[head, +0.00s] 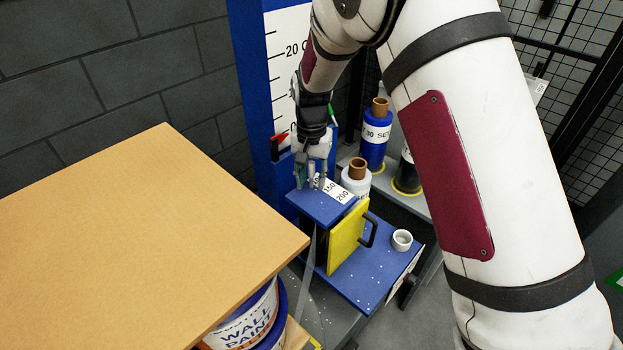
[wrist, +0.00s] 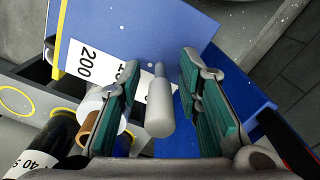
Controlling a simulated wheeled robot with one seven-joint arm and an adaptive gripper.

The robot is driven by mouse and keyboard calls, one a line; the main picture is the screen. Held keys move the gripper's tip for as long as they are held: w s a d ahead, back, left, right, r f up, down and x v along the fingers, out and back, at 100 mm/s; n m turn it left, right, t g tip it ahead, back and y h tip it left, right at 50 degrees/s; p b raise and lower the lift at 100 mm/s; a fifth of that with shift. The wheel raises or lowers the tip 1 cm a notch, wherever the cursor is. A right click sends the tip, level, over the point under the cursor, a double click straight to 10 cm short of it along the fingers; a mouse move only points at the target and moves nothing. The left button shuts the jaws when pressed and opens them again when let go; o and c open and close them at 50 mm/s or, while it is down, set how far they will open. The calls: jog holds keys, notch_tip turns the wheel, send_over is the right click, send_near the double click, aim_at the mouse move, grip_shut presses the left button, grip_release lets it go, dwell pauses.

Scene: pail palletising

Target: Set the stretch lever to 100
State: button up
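The stretch lever (wrist: 158,112) is a grey rod with a thicker round handle. In the wrist view it stands between the two fingers of my gripper (wrist: 163,105), with a gap on each side. My gripper is open around it. The white scale label (wrist: 90,62) shows 200, with other numbers partly hidden behind the left finger and lever. In the head view my gripper (head: 318,168) is over the top of the blue machine housing (head: 320,207), and the label (head: 336,190) shows 150 and 200. The lever's exact setting is hidden there.
A yellow door (head: 348,238) with a black handle is on the machine front. Film rolls, one blue (head: 375,138) and one white (head: 356,178), stand behind. A white cup (head: 402,240) sits on the blue shelf. A large brown board (head: 140,240) covers the left, above paint pails (head: 248,328).

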jog(key=shift+f, duration=0.2)
grip_shut()
jog(key=shift+w+a+f+g+h, duration=0.1)
jog(key=shift+w+a+g+h, duration=0.2)
jog(key=shift+g+h, duration=0.7)
